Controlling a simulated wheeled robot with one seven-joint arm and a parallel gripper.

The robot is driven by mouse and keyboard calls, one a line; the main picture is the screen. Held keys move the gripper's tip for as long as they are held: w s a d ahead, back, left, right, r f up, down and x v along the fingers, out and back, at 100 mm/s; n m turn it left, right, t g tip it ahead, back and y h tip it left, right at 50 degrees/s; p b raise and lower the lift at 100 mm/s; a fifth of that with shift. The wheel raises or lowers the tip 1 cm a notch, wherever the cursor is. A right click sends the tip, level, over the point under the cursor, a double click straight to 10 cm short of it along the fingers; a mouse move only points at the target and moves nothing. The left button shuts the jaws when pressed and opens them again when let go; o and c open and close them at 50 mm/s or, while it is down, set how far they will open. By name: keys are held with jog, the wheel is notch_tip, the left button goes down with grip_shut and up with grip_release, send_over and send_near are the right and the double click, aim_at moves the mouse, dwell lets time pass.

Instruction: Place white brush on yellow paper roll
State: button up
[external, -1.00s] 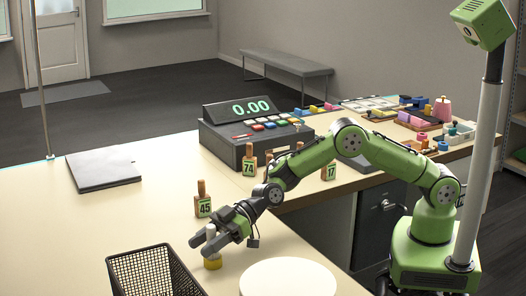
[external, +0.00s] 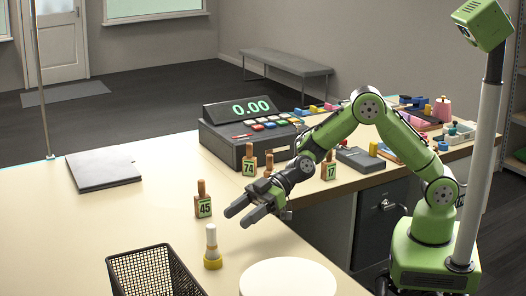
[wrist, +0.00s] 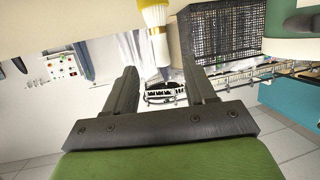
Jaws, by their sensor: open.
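The white brush (external: 211,236) stands upright on the yellow paper roll (external: 212,263), on the counter beside the wire basket. In the wrist view, which looks upside down, the yellow roll (wrist: 153,14) is at the top and the white brush (wrist: 160,48) extends below it. My gripper (external: 238,216) is open and empty, above and to the right of the brush, apart from it. Its two open fingers (wrist: 157,72) also show in the wrist view, with nothing between them.
A black wire basket (external: 155,272) is left of the roll, and a round white disc (external: 288,278) is to its right. A tag block marked 45 (external: 203,207) stands behind. Blocks 74 (external: 249,167) and 17 (external: 329,171) and a register (external: 250,135) are farther back.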

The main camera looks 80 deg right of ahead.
jog(key=shift+s+d+r, duration=0.1)
jog(key=s+d+r+m+h, duration=0.2)
jog(key=s+d+r+h, duration=0.15)
jog(key=s+d, duration=0.3)
jog(key=s+d+r+m+h, duration=0.2)
jog(key=s+d+r+h, duration=0.15)
jog(key=s+d, duration=0.35)
jog(key=s+d+m+g+h, duration=0.1)
jog(key=s+d+m+h, duration=0.1)
jog(key=s+d, duration=0.5)
jog(key=s+d+f+m+g+h, duration=0.1)
jog(key=s+d+m+h, duration=0.2)
jog(key=s, duration=0.9)
jog(key=d+m, duration=0.2)
jog(key=d, duration=0.2)
jog(key=shift+s+d+g, duration=0.25)
jog(key=shift+d+g, duration=0.05)
jog(key=shift+d, duration=0.05)
notch_tip(320, 180, up, 4)
jog(key=p, duration=0.4)
jog(key=shift+f, duration=0.1)
